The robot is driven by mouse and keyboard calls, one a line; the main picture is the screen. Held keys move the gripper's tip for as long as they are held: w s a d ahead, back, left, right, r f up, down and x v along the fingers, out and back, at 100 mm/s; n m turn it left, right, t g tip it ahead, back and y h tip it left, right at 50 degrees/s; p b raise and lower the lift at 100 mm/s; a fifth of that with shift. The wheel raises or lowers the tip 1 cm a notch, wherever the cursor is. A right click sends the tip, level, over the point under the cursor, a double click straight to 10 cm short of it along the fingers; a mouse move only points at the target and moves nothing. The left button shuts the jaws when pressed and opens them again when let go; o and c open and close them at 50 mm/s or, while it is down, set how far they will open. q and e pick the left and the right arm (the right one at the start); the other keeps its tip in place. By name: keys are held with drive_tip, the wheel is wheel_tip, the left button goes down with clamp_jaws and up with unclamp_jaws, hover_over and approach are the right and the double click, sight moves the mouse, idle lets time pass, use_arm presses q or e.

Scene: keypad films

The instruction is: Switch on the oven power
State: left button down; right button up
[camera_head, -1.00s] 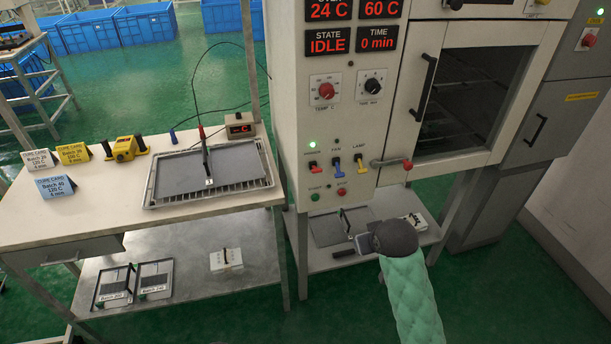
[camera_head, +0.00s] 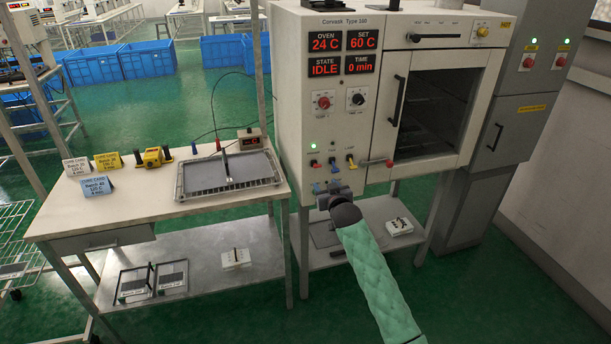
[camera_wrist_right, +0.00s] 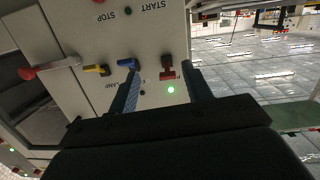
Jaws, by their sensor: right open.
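The oven (camera_head: 290,110) stands right of centre with lit displays reading 24 C, 60 C, IDLE and 0 min. On its lower front panel are a red switch (camera_head: 315,163), a blue switch (camera_head: 333,164) and a yellow switch (camera_head: 350,161). A green lamp (camera_head: 313,145) glows above the red switch. My right gripper (camera_head: 322,190) is open and empty just below these switches. In the right wrist view, which is upside down, the red switch (camera_wrist_right: 167,70) appears between the open fingers of my right gripper (camera_wrist_right: 163,82). Its label is mostly hidden. My left gripper is not in view.
The red-knobbed door handle (camera_head: 388,163) juts out right of the switches. START and STOP buttons sit below them. A shelf (camera_head: 375,215) lies under the oven. A bench (camera_head: 140,205) with cards and a tray (camera_head: 185,185) stands left.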

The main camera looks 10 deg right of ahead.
sight(318, 167)
drive_tip(key=shift+t+y, duration=0.3)
drive_tip(key=shift+t, duration=0.5)
drive_tip(key=w+r+p, duration=0.1)
drive_tip(key=w, duration=0.1)
drive_tip(key=w+p, duration=0.1)
drive_tip(key=w, duration=0.2)
drive_tip(key=w+r, duration=0.1)
drive_tip(key=w, duration=0.2)
drive_tip(key=shift+a+r+p, duration=0.35)
drive_tip(key=shift+a+p, duration=0.05)
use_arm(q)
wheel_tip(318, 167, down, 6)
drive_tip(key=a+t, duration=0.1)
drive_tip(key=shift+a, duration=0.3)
use_arm(e)
drive_tip(key=shift+w+f, duration=0.2)
drive_tip(key=shift+w, duration=0.05)
